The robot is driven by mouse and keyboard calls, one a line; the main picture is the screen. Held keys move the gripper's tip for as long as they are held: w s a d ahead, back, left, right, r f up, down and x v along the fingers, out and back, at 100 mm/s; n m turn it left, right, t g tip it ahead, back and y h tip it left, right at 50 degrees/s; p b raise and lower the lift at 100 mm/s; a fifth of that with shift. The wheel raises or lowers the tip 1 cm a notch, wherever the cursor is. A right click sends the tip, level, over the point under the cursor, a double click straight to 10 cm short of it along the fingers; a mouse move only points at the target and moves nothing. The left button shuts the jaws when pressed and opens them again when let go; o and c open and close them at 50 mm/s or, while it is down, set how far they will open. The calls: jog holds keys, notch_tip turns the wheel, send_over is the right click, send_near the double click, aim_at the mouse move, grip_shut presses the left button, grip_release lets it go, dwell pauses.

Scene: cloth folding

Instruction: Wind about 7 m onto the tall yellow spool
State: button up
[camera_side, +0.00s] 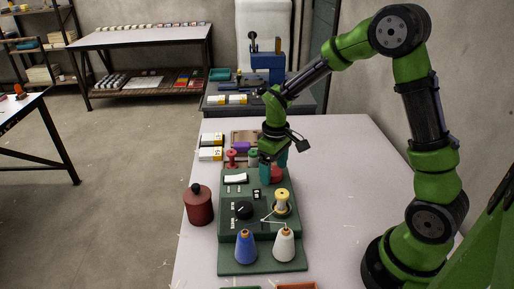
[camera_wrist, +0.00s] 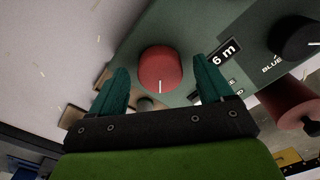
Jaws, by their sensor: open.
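The tall yellow spool (camera_side: 281,197) stands upright on the right of the green winding machine (camera_side: 262,190). A pale thread runs from the white cone (camera_side: 284,243) toward it; how much thread is on it is too small to tell. The red knob (camera_side: 277,173) is at the machine's far end, and in the wrist view it (camera_wrist: 160,68) sits between my fingers with a white mark toward me. My gripper (camera_side: 273,166) is open around or just above the knob; contact cannot be told. The display (camera_wrist: 223,52) reads 6 m.
A blue cone (camera_side: 245,247) stands beside the white cone. A black knob (camera_side: 243,210) and a white switch (camera_side: 236,178) are on the machine. A red canister (camera_side: 198,205) stands to its left. Small spools (camera_side: 231,158) and boxes (camera_side: 210,154) lie behind.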

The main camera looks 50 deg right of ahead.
aim_at(274, 171)
jog(key=c, duration=1)
jog(key=shift+m, duration=0.8)
jog(key=shift+c, duration=0.2)
jog(key=o, duration=1)
jog(key=shift+o, duration=0.2)
notch_tip(274, 171, up, 17)
